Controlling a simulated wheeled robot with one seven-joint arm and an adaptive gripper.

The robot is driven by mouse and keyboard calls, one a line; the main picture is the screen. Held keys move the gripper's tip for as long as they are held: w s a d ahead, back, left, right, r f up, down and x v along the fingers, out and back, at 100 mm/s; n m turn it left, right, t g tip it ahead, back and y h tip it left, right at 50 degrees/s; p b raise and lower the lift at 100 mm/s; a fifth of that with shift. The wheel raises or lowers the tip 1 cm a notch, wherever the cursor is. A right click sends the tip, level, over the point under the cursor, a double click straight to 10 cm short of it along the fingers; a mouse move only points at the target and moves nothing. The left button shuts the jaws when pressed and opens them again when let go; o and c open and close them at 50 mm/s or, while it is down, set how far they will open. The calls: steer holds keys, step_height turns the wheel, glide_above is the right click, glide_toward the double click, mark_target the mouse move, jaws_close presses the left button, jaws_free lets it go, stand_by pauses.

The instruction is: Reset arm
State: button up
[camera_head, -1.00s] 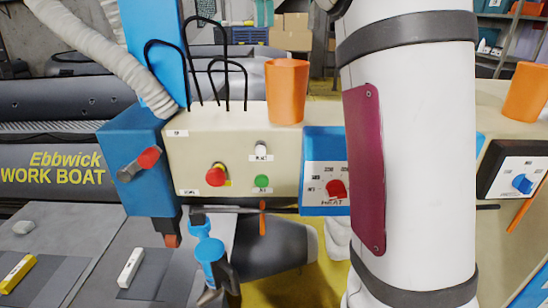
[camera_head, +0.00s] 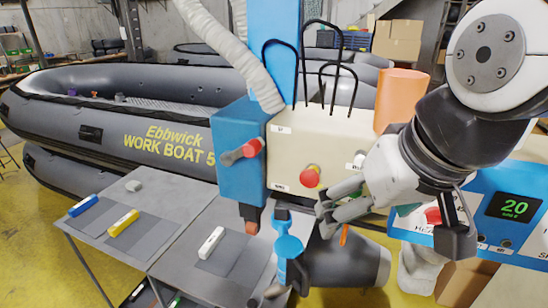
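My arm reaches in from the upper right of the head view and bends down and left across the front of the cream control box (camera_head: 310,140). My arm hides the box's right end and part of the blue heat panel (camera_head: 472,212), whose display reads 20.
Blue, yellow and white bars lie on the grey table (camera_head: 165,240) at left. A blue clamp-like tool (camera_head: 288,248) is below the box. A grey inflatable boat (camera_head: 120,115) lies behind.

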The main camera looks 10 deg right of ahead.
steer(key=shift+s+a+f+n, duration=0.15)
steer(key=shift+s+f+n, duration=0.2)
steer(key=shift+f, duration=0.4)
steer(key=w+f+b, duration=0.2)
steer(key=w+b, duration=0.1)
steer(key=shift+f, duration=0.4)
steer(key=shift+c, duration=0.4)
